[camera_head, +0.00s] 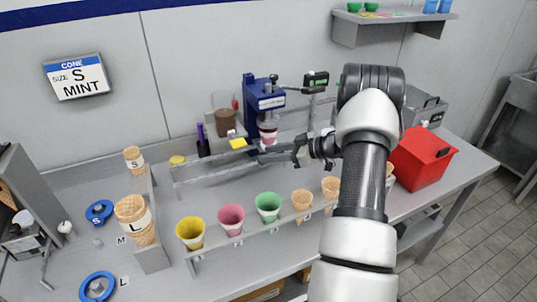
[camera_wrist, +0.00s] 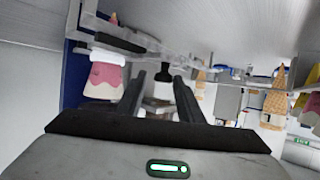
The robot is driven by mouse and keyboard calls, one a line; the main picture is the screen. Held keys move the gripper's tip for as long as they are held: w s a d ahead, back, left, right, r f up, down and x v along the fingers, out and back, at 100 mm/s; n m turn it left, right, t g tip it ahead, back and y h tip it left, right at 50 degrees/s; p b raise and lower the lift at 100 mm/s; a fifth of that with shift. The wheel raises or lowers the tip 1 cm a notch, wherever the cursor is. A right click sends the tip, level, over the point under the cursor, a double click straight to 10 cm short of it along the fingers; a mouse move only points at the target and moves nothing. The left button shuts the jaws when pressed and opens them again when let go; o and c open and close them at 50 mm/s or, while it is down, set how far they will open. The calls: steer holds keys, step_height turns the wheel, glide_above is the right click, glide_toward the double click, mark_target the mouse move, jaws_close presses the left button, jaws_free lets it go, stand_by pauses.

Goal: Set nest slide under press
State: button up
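The blue press (camera_head: 262,100) stands at the back middle of the bench against the wall. A pink-and-white cup (camera_head: 268,131) sits at the press below its head; in the wrist view the cup (camera_wrist: 104,78) appears left of the fingers. Grey rails (camera_head: 215,174) run along the bench in front of the press. I cannot clearly make out which part is the nest slide. My gripper (camera_head: 301,156) is just right of the press, low over the bench. In the wrist view its fingers (camera_wrist: 160,92) are apart, with a black knob-like part (camera_wrist: 161,73) seen between them, not visibly gripped.
A front rack holds yellow (camera_head: 190,232), pink (camera_head: 231,218) and green (camera_head: 268,206) cups and several cones. A red bin (camera_head: 422,156) stands at right. A wall sign (camera_head: 77,77) reads cone size S, mint. Blue rings (camera_head: 97,288) and a larger cone (camera_head: 135,218) are at left.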

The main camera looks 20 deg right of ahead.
steer(key=shift+o, duration=0.2)
steer(key=v, duration=1.7)
steer(key=shift+s, duration=0.25)
steer(key=shift+d, duration=0.1)
